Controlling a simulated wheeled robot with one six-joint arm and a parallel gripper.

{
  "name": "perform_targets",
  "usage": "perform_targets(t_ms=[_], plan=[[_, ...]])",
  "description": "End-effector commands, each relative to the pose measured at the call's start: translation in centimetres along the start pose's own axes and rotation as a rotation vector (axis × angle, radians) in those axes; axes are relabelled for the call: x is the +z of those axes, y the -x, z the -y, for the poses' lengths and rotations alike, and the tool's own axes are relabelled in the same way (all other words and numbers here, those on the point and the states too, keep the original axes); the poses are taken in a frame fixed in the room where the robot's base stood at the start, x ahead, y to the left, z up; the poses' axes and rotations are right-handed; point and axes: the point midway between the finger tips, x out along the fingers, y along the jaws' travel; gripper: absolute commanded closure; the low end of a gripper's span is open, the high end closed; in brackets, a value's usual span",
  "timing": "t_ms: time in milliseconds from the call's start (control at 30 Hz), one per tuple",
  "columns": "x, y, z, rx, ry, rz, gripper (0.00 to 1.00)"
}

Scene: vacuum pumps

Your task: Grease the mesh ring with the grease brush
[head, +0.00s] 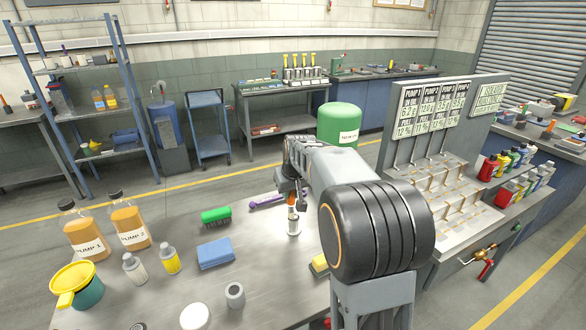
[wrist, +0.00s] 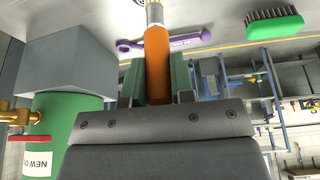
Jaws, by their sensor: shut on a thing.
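In the head view my gripper (head: 292,186) points down over the metal bench, and the brush is mostly hidden. A small pale cylinder (head: 293,224) stands right below it; whether the brush touches or enters it I cannot tell. A short grey hollow ring (head: 235,295), possibly the mesh ring, stands near the bench front, apart from my gripper; its mesh is too small to make out.
A white round lid (head: 195,316) is at the front. My arm hides the bench's right part.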

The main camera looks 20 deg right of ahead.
Motion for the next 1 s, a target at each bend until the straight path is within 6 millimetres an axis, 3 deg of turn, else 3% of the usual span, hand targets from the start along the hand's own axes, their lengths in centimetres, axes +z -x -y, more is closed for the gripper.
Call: perform_targets(t_ms=[333, 767, 800, 1000], plan=[[0.0, 0.1, -0.7, 0.0, -0.001, 0.002, 1.0], [-0.8, 1.3, 0.0, -0.004, 0.012, 0.0, 1.0], [-0.5, 0.6, 0.2, -0.007, 0.013, 0.008, 1.0], [-1.4, 2.9, 0.1, -0.004, 0.012, -0.001, 1.0]])
